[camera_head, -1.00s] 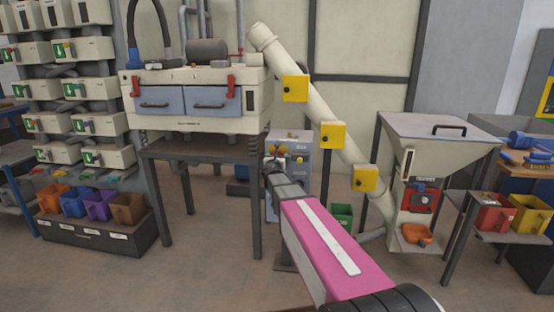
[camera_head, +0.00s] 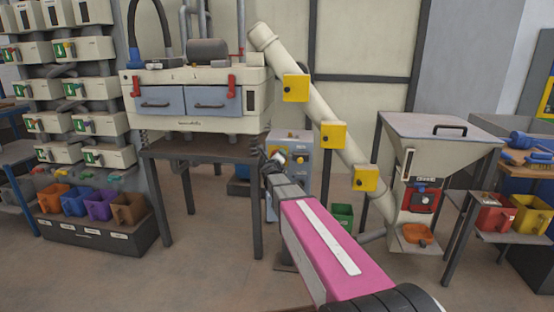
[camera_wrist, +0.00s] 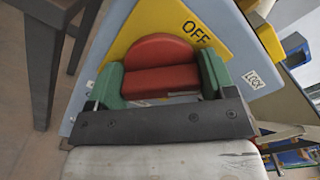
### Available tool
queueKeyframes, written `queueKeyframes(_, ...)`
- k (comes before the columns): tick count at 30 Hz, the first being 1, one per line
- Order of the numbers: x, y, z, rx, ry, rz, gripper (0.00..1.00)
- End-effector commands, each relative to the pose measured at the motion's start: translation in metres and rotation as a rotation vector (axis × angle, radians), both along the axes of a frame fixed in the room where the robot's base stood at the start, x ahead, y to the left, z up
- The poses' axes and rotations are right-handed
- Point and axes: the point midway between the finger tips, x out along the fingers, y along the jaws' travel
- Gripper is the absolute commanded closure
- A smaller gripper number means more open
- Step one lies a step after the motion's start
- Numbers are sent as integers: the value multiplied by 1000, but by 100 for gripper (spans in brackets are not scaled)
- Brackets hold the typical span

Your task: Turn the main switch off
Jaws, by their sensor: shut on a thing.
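The main switch is a red rotary knob (camera_wrist: 160,50) on a yellow plate (camera_wrist: 128,38) in the wrist view. The word OFF is printed on the plate beside the knob, upper right of it. My gripper (camera_wrist: 161,78) has its two green fingers on either side of the knob's red handle and is shut on it. In the head view my gripper (camera_head: 274,160) reaches the front of a grey control cabinet (camera_head: 301,170) and hides the switch there. The exact pointing of the knob is partly hidden by my gripper.
A small label (camera_wrist: 253,80) sits on the panel beside the yellow plate. A hopper (camera_head: 435,150) stands right.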

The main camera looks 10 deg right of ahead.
Motion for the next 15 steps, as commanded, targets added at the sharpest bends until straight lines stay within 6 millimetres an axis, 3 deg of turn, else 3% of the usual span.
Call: queueKeyframes(15,0,1,-2,-446,145,0,47)
